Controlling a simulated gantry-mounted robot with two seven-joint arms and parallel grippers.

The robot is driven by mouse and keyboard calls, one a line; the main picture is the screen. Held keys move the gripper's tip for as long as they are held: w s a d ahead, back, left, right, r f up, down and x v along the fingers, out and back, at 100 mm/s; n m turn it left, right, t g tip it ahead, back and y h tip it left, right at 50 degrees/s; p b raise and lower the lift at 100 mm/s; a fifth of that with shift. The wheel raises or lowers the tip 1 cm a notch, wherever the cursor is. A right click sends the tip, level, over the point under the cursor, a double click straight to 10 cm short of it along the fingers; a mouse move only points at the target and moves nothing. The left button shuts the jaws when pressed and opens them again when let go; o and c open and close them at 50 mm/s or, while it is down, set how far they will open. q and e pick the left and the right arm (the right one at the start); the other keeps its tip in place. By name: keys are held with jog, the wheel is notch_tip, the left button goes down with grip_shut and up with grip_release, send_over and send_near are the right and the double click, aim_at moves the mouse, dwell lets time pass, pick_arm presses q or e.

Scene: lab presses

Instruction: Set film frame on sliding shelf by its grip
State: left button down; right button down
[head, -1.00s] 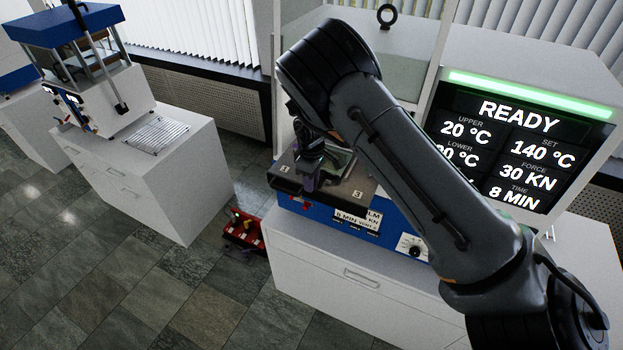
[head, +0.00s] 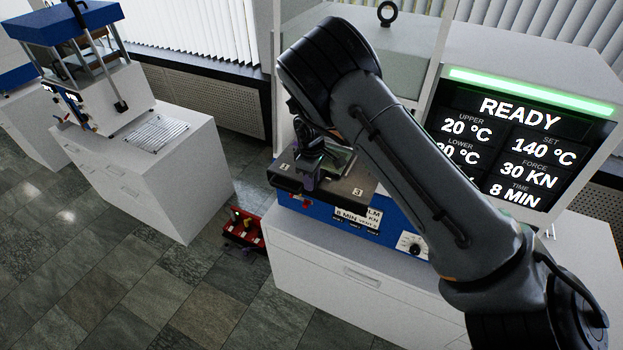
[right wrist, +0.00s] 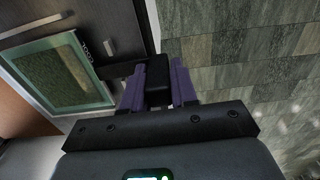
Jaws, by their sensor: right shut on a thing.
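The film frame (right wrist: 66,72) has a pale metallic rim around a green panel. In the right wrist view it lies left of my fingers, over the dark sliding shelf (right wrist: 118,30). In the head view the shelf (head: 345,190) juts from the front of the blue press, and part of the film frame (head: 341,160) shows behind my gripper. My right gripper (right wrist: 157,88) has purple fingers shut on a black block that appears to be the film frame's grip (right wrist: 156,68). It also shows above the shelf in the head view (head: 308,178). Whether the frame rests fully on the shelf cannot be told. My left gripper is out of view.
A display (head: 520,140) reading READY stands right of the blue press (head: 385,231), on a white cabinet (head: 350,285). A red box (head: 244,232) lies on the floor to the left. Another press (head: 105,95) stands on a cabinet farther left. The floor between is mostly clear.

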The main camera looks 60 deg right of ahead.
jog(key=shift+f+b, duration=0.35)
jog(key=shift+f, duration=0.05)
dwell(0.5)
jog(key=c, duration=1)
grip_release()
jog(key=shift+o, duration=1)
